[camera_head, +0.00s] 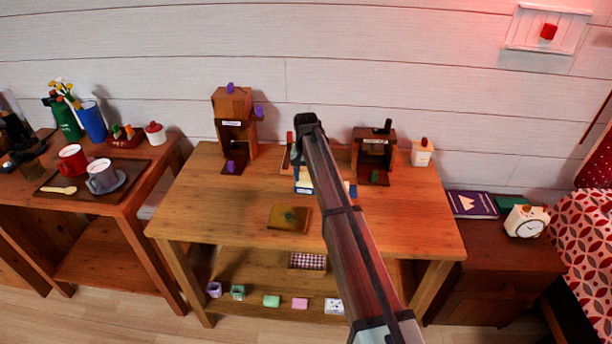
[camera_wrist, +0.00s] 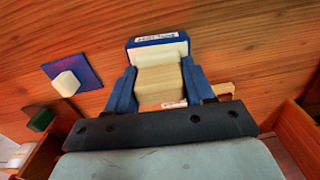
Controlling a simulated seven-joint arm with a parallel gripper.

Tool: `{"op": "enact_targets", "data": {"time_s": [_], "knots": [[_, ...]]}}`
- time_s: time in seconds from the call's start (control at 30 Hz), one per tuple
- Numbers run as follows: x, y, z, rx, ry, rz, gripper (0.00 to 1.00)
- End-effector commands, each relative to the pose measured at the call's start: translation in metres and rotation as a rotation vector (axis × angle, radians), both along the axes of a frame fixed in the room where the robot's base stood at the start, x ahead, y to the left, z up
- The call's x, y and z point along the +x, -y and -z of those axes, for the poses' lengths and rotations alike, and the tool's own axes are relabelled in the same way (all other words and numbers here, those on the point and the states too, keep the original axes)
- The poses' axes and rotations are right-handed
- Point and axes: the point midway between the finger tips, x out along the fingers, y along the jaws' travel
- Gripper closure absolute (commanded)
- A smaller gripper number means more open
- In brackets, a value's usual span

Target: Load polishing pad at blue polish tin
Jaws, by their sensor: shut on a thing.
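My gripper (camera_wrist: 160,75) has two blue fingers, closed on the sides of a cream block, apparently the polishing pad (camera_wrist: 158,84). A small pale label shows at the pad's near end. The blue polish tin (camera_wrist: 157,39), with a white label and pale inside, is just beyond the fingertips. The pad's far end overlaps the tin in view; I cannot tell whether they touch. In the head view the blue tin (camera_head: 304,190) stands mid-table, and my arm hides the gripper and part of that area.
A blue square (camera_wrist: 87,69) with a white block (camera_wrist: 67,83) lies beside the tin. The purple-knobbed wooden stand (camera_head: 233,103) is left, a dark wooden stand (camera_head: 374,140) right. A brown square plate (camera_head: 289,217) lies in front. The table (camera_head: 400,225) is bare at front right.

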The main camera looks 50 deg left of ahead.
Motion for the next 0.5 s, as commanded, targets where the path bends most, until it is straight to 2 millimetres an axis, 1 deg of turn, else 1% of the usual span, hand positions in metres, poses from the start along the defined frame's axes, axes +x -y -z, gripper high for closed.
{"op": "enact_targets", "data": {"time_s": [0.5], "knots": [[0.000, 0.000, -0.032, 0.001, 0.001, 0.000, 0.71]]}}
